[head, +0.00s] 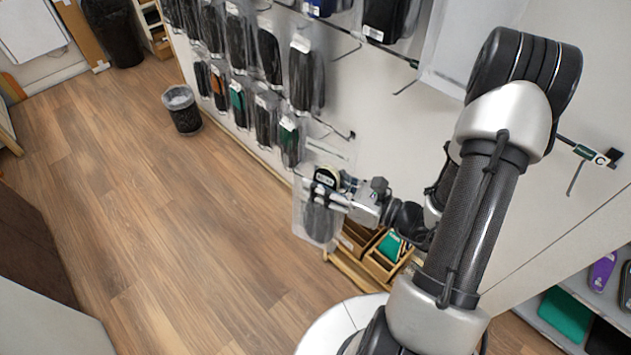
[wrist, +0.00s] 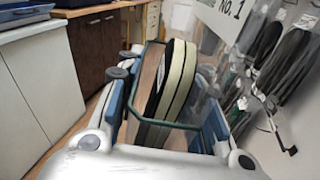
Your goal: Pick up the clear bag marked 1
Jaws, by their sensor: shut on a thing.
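A clear bag (head: 317,222) with dark insoles inside hangs below my gripper (head: 322,192) in the head view, clear of the wall and above the floor. My gripper is shut on the bag's upper part. In the wrist view the blue-grey fingers of my gripper (wrist: 168,118) stand either side of a cream-and-black curved piece (wrist: 170,85). A white card reading "No.1" (wrist: 228,18) shows at the top right of the wrist view, with clear plastic beside it. No mark can be read on the held bag in the head view.
Several bagged insoles (head: 240,45) hang on wall hooks at the upper left. Wooden bins (head: 375,255) stand on a low shelf just right of the bag. A small waste bin (head: 182,108) stands by the wall. The wooden floor (head: 190,230) at left is clear.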

